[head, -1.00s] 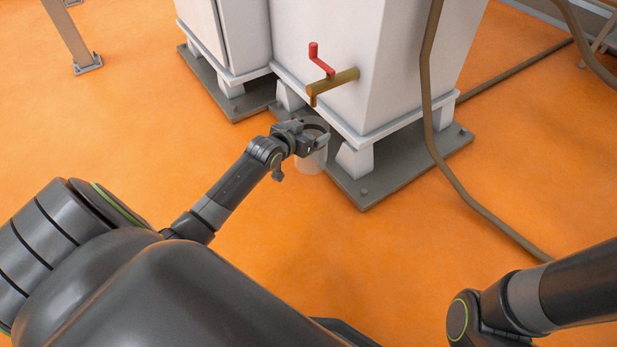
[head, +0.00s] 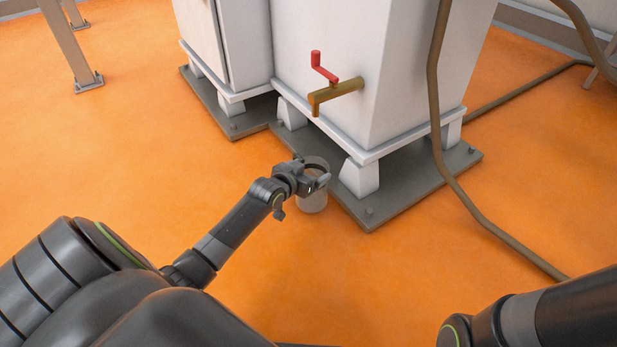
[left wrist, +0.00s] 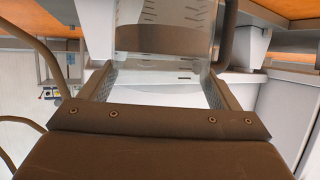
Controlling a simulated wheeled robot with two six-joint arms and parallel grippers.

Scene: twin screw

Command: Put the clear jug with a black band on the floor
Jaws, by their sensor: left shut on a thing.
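The clear jug (head: 313,202) shows in the head view at the end of my left arm, in front of the machine's grey base plate. My left gripper (head: 318,180) is shut on the jug near its upper part and covers some of it. In the left wrist view the jug (left wrist: 163,15) stands between the two fingers, with its dark band (left wrist: 160,38) and small graduation marks visible. I cannot tell whether its bottom touches the floor (head: 240,265). My right gripper is out of frame; only part of my right arm shows at lower right.
A white cabinet (head: 335,70) on feet stands on a grey base plate (head: 410,185) just behind the jug. A brass tap (head: 335,94) with a red handle (head: 322,68) sticks out above it. A brown hose (head: 437,120) runs down to the right.

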